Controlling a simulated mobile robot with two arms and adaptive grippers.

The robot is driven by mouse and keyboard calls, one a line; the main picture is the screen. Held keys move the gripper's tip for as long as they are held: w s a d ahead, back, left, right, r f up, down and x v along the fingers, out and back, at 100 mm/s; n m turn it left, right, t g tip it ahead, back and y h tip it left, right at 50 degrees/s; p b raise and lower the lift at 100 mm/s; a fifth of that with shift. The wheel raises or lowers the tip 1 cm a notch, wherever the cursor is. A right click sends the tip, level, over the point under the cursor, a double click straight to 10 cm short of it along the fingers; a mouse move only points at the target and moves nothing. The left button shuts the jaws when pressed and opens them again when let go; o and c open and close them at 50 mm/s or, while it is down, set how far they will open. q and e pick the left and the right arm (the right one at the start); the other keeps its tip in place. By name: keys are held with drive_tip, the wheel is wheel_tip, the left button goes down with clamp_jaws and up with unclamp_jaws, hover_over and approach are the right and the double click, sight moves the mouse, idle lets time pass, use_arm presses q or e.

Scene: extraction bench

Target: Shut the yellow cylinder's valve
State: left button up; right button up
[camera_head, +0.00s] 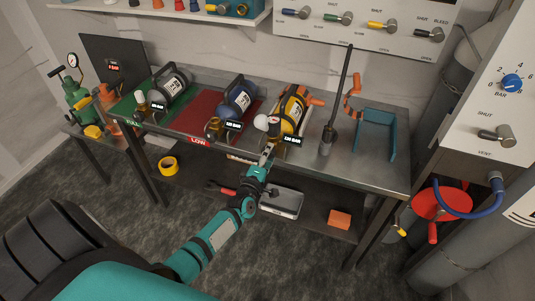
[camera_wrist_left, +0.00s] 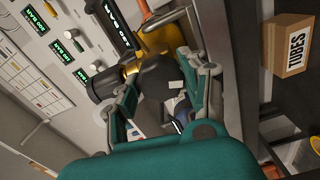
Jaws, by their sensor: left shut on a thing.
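The yellow cylinder (camera_head: 293,108) lies on the metal bench, right of the blue one, with a small pressure display (camera_head: 286,140) at its front end. My left gripper (camera_head: 267,153) reaches up from below to this front end. In the left wrist view, my left gripper's fingers (camera_wrist_left: 165,88) stand on both sides of a dark round valve knob (camera_wrist_left: 155,82) and are shut on it. Brass valve parts (camera_wrist_left: 131,70) and a bit of yellow (camera_wrist_left: 160,38) show behind the knob. Fingers hide part of the knob, and I cannot tell how far it is turned. My right gripper is not in view.
The blue cylinder (camera_head: 238,97) on a red mat and the grey cylinder (camera_head: 170,82) on a green mat lie to the left. A dark upright tool (camera_head: 338,105) and a teal stand (camera_head: 376,135) are to the right. A lower shelf holds a tray (camera_head: 282,203).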

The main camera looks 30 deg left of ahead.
use_arm(q)
drive_tip(key=shift+s+a+f+m+b, duration=0.1)
drive_tip(key=shift+m+b, duration=0.5)
drive_tip(key=shift+m, duration=7.35)
drive_tip(key=shift+f+m+b, duration=0.1)
drive_tip(key=shift+m+b, duration=0.5)
drive_tip(key=shift+m, duration=7.35)
drive_tip(key=o, duration=1.2)
drive_tip(key=shift+r, duration=0.15)
drive_tip(key=v, duration=1.2)
